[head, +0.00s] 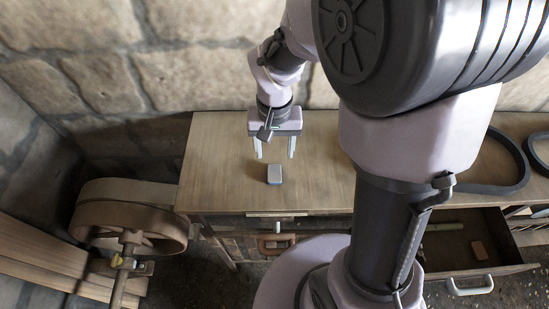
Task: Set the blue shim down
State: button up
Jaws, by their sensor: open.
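The blue shim (274,175), a small block with a pale grey-blue top and darker sides, lies on the wooden bench top (215,165) near its front edge. My gripper (274,156) is open, its two pale fingers pointing down and apart. No object shows between the fingers. In the picture the shim is just below the fingertips and looks clear of them. The exact height of the gripper above the bench is hard to tell.
A dark belt loop (508,187) lies on the bench at the right. A belted wheel (130,218) stands left. The bench around the shim is clear.

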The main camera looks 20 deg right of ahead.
jog(key=s+a+r+t+y, duration=0.1)
jog(key=s+a+r+t, duration=0.1)
jog(key=s+r, duration=0.4)
jog(key=s+a+r+t+y, duration=0.1)
jog(key=s+r+t, duration=0.2)
jog(key=s+r, duration=0.3)
notch_tip(320, 180, up, 4)
jog(key=shift+s+a+r+m+t, duration=0.1)
jog(key=shift+s+a+m+t, duration=0.3)
